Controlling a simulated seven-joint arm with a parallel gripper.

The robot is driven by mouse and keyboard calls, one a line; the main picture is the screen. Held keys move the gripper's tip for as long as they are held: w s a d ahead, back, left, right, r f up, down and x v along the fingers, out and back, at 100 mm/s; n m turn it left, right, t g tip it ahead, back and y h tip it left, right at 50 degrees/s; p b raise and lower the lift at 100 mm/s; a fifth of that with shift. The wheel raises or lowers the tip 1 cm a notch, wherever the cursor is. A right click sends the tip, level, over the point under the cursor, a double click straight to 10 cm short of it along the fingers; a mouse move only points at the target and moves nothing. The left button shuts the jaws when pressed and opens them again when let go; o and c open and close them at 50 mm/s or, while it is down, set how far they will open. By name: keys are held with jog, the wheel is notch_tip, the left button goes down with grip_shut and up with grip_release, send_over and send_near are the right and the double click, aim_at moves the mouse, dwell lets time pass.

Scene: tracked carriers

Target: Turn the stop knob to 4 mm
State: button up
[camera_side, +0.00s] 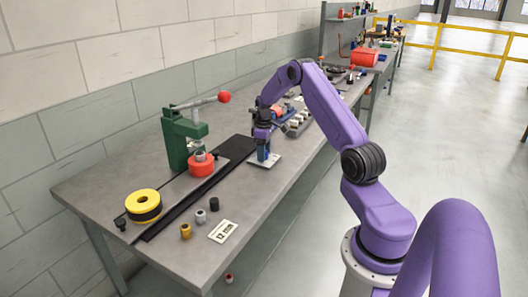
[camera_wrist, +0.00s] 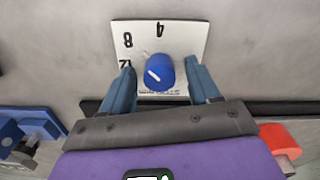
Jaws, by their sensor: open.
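The stop knob (camera_wrist: 160,73) is a blue round knob with a white pointer line, on a white dial plate (camera_wrist: 190,40) marked 4, 8 and 12. In the wrist view, the 4 is at the top, the 8 at upper left and the 12 at left, partly covered by a finger. The pointer line slants to the upper left, away from the 4. My gripper (camera_wrist: 160,70) is open, with one blue finger on each side of the knob and gaps between. In the side view, my gripper (camera_side: 263,150) is low over the plate (camera_side: 262,162), hiding the knob.
A green press (camera_side: 184,138) with a red-balled lever and a red cylinder (camera_side: 201,165) stand left of my gripper. A yellow-black spool (camera_side: 143,205), small cylinders (camera_side: 200,216) and a labelled card (camera_side: 222,231) lie nearer the front. Blue parts (camera_wrist: 30,123) show at left in the wrist view.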

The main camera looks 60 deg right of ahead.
jog(key=shift+c, duration=0.2)
jog(key=c, duration=1)
jog(key=shift+m, duration=0.4)
jog(key=m, duration=0.3)
jog(key=shift+m, duration=2.5)
jog(key=o, duration=1)
